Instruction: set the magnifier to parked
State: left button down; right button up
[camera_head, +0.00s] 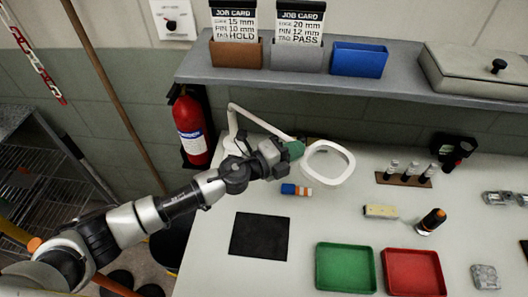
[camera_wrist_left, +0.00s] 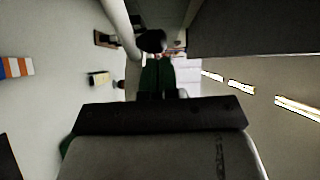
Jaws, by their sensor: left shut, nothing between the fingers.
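The magnifier (camera_head: 347,174) has a white ring head on a white jointed arm (camera_head: 262,122). The arm rises at the back left of the workbench, and the ring hangs over the bench below the shelf. My left gripper (camera_head: 295,149), with green fingers, is shut and empty just left of the ring, at the end of the white arm. I cannot tell whether it touches the magnifier. In the left wrist view the green fingers (camera_wrist_left: 157,76) point at a dark joint (camera_wrist_left: 150,41) beside a white bar (camera_wrist_left: 118,22). My right gripper is not in view.
The shelf (camera_head: 400,92) with job cards and a blue bin (camera_head: 359,60) overhangs the bench's back. A blue-and-orange block (camera_head: 296,190), black mat (camera_head: 260,236), green tray (camera_head: 345,268) and red tray (camera_head: 413,272) lie in front. A fire extinguisher (camera_head: 190,128) hangs left.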

aim_at(304, 141)
pick_arm(q)
jog(key=w+d+n+t+y, duration=0.1)
jog(key=w+d+t, duration=0.1)
jog(key=w, duration=0.1)
jog(key=shift+w+d+r+n+y+p, duration=0.1)
jog(key=shift+d+r+n+y+p, duration=0.05)
jog(key=shift+d+n+y+p, duration=0.2)
jog(key=w+d+n+t+y+b, duration=0.4)
jog(key=w+y, duration=0.1)
jog(key=w, duration=0.3)
jog(key=shift+w, duration=0.35)
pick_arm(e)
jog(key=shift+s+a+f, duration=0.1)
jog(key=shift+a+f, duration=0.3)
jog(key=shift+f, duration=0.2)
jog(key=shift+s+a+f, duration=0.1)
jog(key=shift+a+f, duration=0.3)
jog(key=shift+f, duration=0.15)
pick_arm(q)
jog(key=shift+r+n, duration=0.2)
jog(key=shift+n, duration=0.05)
